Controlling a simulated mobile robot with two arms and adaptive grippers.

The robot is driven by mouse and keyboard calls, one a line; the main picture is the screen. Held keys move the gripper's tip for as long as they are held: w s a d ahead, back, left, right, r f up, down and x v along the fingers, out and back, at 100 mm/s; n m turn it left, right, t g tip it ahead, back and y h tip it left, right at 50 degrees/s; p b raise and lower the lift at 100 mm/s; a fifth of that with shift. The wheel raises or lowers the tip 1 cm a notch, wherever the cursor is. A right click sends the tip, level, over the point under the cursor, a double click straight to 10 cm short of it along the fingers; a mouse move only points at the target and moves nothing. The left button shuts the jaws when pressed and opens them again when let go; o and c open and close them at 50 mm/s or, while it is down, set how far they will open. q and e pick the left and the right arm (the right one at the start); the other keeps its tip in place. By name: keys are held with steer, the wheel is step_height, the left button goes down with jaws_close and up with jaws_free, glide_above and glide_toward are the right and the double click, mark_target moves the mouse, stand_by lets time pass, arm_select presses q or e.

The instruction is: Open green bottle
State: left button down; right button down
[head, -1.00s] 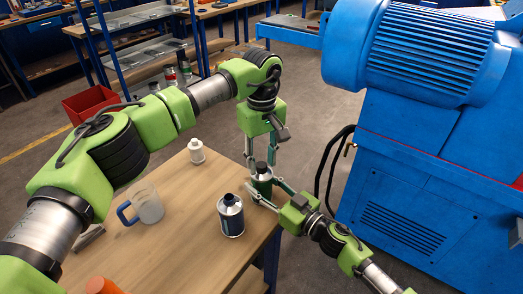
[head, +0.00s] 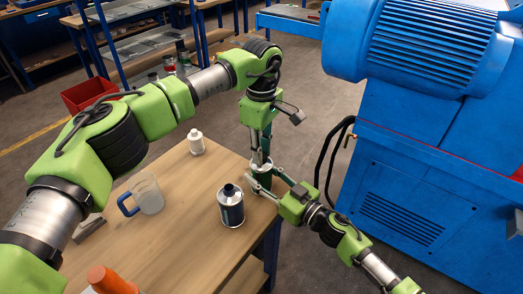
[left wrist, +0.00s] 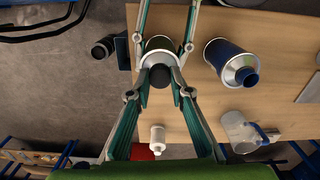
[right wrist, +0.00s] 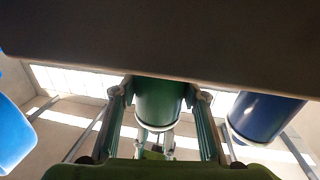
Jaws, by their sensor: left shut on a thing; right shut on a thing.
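The green bottle (head: 263,181) stands upright at the table's right edge, with a pale metal shoulder. Its black cap (left wrist: 160,76) shows in the left wrist view; in the head view the fingers hide it. My left gripper (head: 261,158) points down from above and is shut on the cap. My right gripper (head: 256,182) comes in from the right, low and level, and is shut around the bottle's body. The right wrist view shows the green body (right wrist: 158,103) between its fingers.
A dark blue bottle (head: 231,208) stands close to the green one. A white bottle (head: 196,143), a clear mug (head: 148,194) with a blue handle and an orange object (head: 110,280) are on the wooden table (head: 185,235). A large blue machine (head: 420,170) stands at right.

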arm_select(q)
steer(key=n, duration=0.3)
steer(key=shift+n, duration=0.4)
steer(key=n, duration=0.3)
steer(key=shift+n, duration=0.4)
steer(key=n, duration=0.7)
steer(key=shift+n, duration=0.3)
steer(key=n, duration=0.3)
steer(key=shift+r+n, duration=0.1)
steer(key=shift+n, duration=0.3)
steer(key=n, duration=0.3)
steer(key=shift+n, duration=0.4)
steer(key=n, duration=0.3)
steer(key=shift+n, duration=0.3)
steer(key=n, duration=0.4)
